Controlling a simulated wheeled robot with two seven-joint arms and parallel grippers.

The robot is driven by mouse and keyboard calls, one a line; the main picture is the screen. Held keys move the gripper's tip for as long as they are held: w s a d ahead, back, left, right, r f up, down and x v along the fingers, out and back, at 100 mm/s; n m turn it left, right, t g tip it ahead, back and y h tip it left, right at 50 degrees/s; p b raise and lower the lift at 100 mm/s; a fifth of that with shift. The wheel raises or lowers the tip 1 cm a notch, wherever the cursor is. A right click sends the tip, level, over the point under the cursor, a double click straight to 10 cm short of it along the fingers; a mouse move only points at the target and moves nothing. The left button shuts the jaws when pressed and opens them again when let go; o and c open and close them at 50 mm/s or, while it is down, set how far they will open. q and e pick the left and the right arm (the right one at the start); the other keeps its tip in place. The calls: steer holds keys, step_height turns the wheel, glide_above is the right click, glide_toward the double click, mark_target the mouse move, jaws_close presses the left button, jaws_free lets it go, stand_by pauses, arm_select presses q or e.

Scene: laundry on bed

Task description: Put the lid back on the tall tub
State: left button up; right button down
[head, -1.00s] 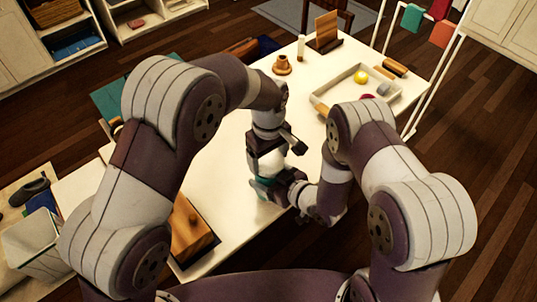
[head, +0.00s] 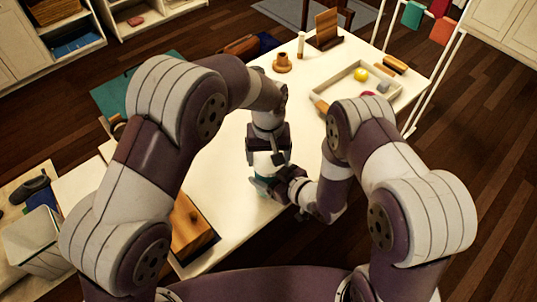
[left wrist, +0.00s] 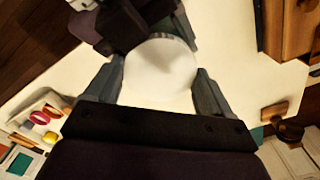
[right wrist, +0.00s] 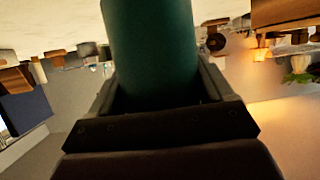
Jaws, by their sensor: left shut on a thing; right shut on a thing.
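The tall tub is teal; a strip of it (head: 263,188) shows near the table's front edge, and its side (right wrist: 150,50) fills the upper middle of the right wrist view. My right gripper (head: 272,184) is shut around the tub's side. The round white lid (left wrist: 160,75) lies between the fingers of my left gripper (left wrist: 158,88), which is shut on it. In the head view the white part (head: 263,163) is directly above the teal. I cannot tell whether lid and tub touch; the grippers hide the rim.
A wooden box (head: 188,222) stands to the left at the table's front edge. A shallow tray (head: 345,82) with a yellow ball (head: 361,74) is at the back right. A wooden piece (head: 282,64) and an upright board (head: 326,28) stand at the back. The white table's (head: 225,150) left middle is clear.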

arm_select(q)
steer(key=o, duration=0.8)
steer(key=shift+o, duration=0.2)
steer(key=shift+r, duration=2.25)
steer(key=r+n, duration=0.2)
steer(key=n, duration=0.1)
steer(key=r+n, duration=0.1)
steer(key=shift+w+d, duration=0.15)
steer(key=shift+w, duration=0.1)
steer(key=shift+s+r+n, duration=0.1)
steer(key=shift+r+n, duration=0.05)
steer(key=shift+n, duration=1.05)
steer(key=shift+s+n, duration=0.1)
steer(key=shift+n, duration=0.6)
